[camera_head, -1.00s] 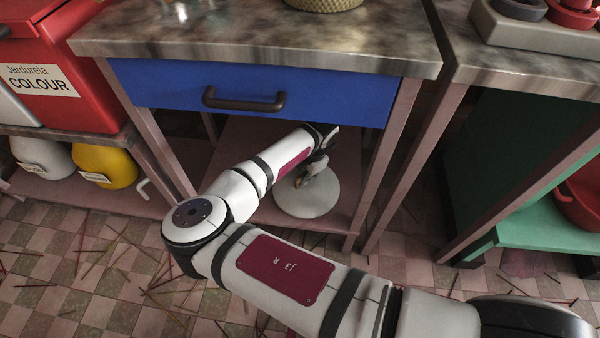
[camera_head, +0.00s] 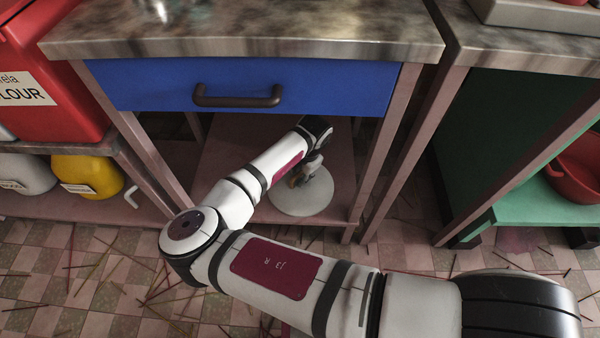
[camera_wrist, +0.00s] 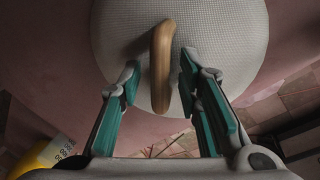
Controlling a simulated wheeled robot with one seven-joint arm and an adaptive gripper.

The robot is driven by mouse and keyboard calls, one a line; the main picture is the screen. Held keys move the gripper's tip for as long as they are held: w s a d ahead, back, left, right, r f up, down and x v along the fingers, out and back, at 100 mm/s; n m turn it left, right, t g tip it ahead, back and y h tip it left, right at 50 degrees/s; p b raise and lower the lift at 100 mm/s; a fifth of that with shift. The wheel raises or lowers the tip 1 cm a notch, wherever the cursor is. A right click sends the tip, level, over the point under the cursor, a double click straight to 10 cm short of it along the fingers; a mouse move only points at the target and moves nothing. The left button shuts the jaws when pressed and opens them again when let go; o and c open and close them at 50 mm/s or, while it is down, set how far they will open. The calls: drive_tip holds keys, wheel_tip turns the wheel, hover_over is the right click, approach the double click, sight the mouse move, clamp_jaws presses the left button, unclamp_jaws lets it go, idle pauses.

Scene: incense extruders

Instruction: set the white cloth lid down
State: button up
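The white cloth lid (camera_head: 302,200) is a round, pale woven disc on the lower shelf under the blue drawer. In the wrist view the lid (camera_wrist: 230,35) fills the top middle, and its curved wooden handle (camera_wrist: 161,65) stands up from it. My gripper (camera_wrist: 159,72) is open, with one teal-padded finger on each side of the handle and a visible gap to both. In the head view my gripper (camera_head: 306,172) is over the lid, partly hidden by my wrist. The lid looks flat on the shelf, though its underside is hidden.
The blue drawer (camera_head: 330,85) and countertop (camera_head: 240,38) are above my forearm. Table legs (camera_head: 383,150) stand close on the right. A yellow container (camera_head: 88,175) is at left. A green shelf (camera_head: 540,208) with a red pot (camera_head: 578,168) is at right. Incense sticks litter the tiled floor.

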drive_tip(key=shift+r, duration=0.1)
wheel_tip(320, 180, up, 7)
drive_tip(key=s+d+p, duration=0.1)
drive_tip(key=p, duration=0.3)
drive_tip(key=shift+r, duration=0.2)
drive_tip(key=shift+s, duration=0.1)
